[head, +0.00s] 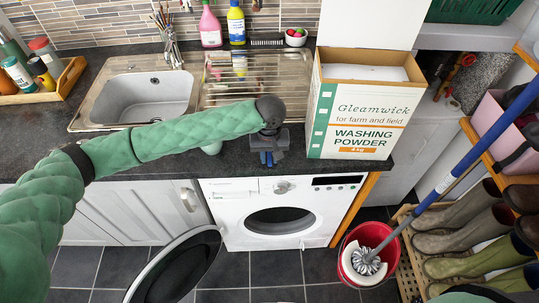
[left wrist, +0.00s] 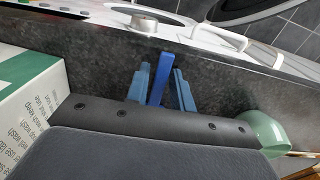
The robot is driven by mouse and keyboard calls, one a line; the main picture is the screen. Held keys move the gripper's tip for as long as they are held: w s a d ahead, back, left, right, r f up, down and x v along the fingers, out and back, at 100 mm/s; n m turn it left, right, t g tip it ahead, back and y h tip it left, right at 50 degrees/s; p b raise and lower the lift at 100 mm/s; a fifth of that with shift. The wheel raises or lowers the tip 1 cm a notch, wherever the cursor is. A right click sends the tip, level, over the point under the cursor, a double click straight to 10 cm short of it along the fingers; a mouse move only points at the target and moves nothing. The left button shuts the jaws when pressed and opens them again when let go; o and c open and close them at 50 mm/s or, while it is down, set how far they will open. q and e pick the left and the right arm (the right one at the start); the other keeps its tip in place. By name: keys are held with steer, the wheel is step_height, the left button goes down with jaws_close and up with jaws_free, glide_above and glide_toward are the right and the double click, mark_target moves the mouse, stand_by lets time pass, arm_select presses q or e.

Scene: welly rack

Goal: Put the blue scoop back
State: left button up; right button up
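My left gripper (head: 267,160) hangs over the front edge of the dark worktop, left of the washing powder box. In the left wrist view its two grey-blue fingers (left wrist: 162,90) are apart. A narrow bright blue piece (left wrist: 158,80), which looks like part of the blue scoop, lies between them, with a gap visible towards the right finger. The rest of the scoop is hidden or cannot be made out. The washing powder box (head: 355,118) stands with its flap up and a pale surface inside; its side also shows in the left wrist view (left wrist: 28,95). My right gripper is not in view.
A pale green cup (left wrist: 264,134) stands on the worktop beside the left gripper; it shows partly under my arm (head: 212,147). The sink (head: 147,97) lies behind my arm. The washing machine (head: 268,230) stands below.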

arm_select(q)
steer(key=shift+o, duration=0.6)
steer(key=shift+r, duration=0.15)
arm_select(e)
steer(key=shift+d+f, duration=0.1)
